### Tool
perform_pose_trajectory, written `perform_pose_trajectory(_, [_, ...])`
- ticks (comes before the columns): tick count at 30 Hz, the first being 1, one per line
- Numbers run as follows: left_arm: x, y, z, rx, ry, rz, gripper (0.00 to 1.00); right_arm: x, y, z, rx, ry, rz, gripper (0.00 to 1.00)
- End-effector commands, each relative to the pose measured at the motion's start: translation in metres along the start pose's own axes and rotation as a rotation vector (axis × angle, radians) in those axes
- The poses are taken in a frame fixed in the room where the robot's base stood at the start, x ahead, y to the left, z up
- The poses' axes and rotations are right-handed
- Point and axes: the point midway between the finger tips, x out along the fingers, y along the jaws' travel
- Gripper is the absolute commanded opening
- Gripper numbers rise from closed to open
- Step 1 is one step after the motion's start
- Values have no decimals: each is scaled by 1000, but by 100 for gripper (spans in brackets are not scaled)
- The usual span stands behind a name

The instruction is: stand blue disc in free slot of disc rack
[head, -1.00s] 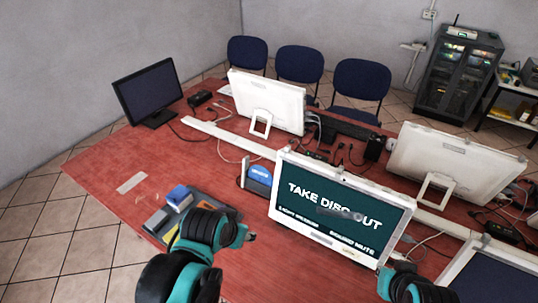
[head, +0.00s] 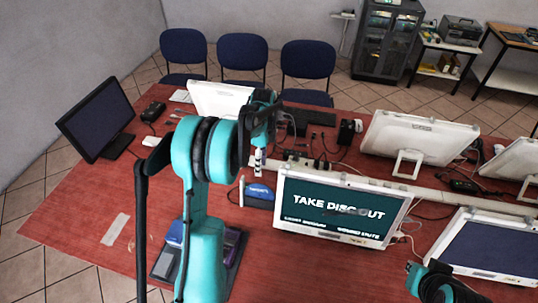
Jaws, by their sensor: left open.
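My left gripper (head: 264,118) is black and open, raised over the table's middle. A small black-and-white striped piece (head: 258,160) shows just below it; I cannot tell if they touch. A blue piece with white marks (head: 260,190) stands behind the front monitor's left edge, beside a thin white upright (head: 241,190). A dark tray (head: 163,262) lies at the table's front, partly hidden by my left arm, with a blue block (head: 175,232) and a purple piece (head: 232,238). I cannot tell for sure which is the disc or the rack, nor see a free slot. My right gripper (head: 432,280) is low at the right, its fingers unclear.
A monitor (head: 340,205) reading "TAKE DISC OUT" stands right of the blue piece. More monitors, a dark screen (head: 97,118), cables and a long white rail (head: 380,182) crowd the red table (head: 75,215). Its left part is mostly clear.

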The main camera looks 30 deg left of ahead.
Motion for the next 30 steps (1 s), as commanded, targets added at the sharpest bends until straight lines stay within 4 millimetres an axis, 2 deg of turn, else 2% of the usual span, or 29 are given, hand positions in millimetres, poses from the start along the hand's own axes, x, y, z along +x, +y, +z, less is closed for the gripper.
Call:
perform_pose_trajectory(8, [19, -3, 2, 20, 1, 11, 45, 8, 0, 6, 0, 0, 0, 0])
perform_pose_trajectory(21, [76, -3, 2, 18, 1, 9, 45, 38, 0, 27, 0, 0, 0, 0])
perform_pose_trajectory(30, [100, -2, 2, 18, 1, 9, 45, 52, 0, 38, 0, 0, 0, 0])
